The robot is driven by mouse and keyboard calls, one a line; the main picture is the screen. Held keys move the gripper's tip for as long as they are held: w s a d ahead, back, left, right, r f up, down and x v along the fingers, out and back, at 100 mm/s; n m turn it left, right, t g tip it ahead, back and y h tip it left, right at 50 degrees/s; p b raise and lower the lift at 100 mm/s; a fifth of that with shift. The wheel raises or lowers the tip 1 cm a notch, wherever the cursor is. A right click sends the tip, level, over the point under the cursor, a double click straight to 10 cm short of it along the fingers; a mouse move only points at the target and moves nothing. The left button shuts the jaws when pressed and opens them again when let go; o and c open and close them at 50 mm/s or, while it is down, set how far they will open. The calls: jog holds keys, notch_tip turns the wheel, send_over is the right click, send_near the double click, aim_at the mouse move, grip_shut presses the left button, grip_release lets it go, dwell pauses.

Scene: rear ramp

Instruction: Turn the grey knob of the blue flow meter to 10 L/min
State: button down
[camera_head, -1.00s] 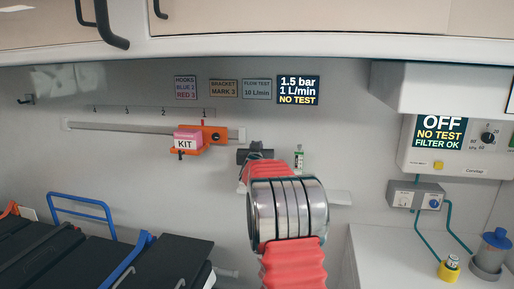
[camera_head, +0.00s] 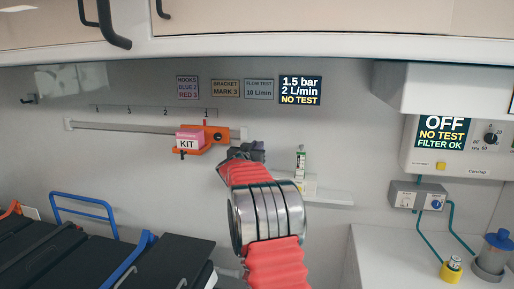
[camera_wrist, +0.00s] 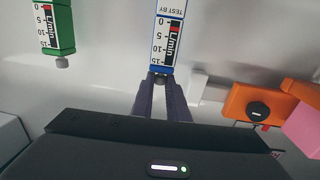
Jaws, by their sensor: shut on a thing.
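The blue flow meter (camera_wrist: 168,40) hangs at top middle in the wrist view, its L/min scale running from 0 to 15 toward my gripper. My gripper (camera_wrist: 160,82) is shut on the grey knob (camera_wrist: 159,76) at its end; the fingers hide most of the knob. In the head view my gripper (camera_head: 247,151) is at the wall, and I cannot make out the blue meter there. The wall display (camera_head: 300,90) reads 1.5 bar, 2 L/min, NO TEST. A sign (camera_head: 259,89) reads FLOW TEST 10 L/min.
A green flow meter (camera_wrist: 57,28) with a grey knob is beside the blue one and also shows in the head view (camera_head: 301,159). An orange bracket (camera_head: 218,134) with the pink KIT box (camera_head: 188,138) sits close left of my gripper on the rail (camera_head: 110,127).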

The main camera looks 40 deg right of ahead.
jog(key=shift+w+m+g+h, duration=0.15)
jog(key=shift+m+g+h, duration=0.25)
jog(key=shift+g, duration=0.1)
jog(key=shift+w+a+f+m+g+h, duration=0.15)
jog(key=shift+m+g+h, duration=0.3)
jog(key=shift+m+g, duration=0.55)
jog(key=shift+w+a+r+m+g+h, duration=0.15)
jog(key=shift+m+g+h, duration=0.4)
jog(key=shift+g, duration=0.85)
jog(key=shift+w+d+m+g, duration=0.1)
jog(key=shift+w+m+g, duration=0.05)
jog(key=shift+m+g, duration=0.8)
jog(key=c, duration=1.7)
grip_release()
jog(key=a, duration=0.4)
jog(key=s+a, duration=0.1)
jog(key=a, duration=0.8)
jog(key=shift+s+a+f, duration=0.1)
jog(key=shift+s+a, duration=0.15)
jog(key=shift+a, duration=0.1)
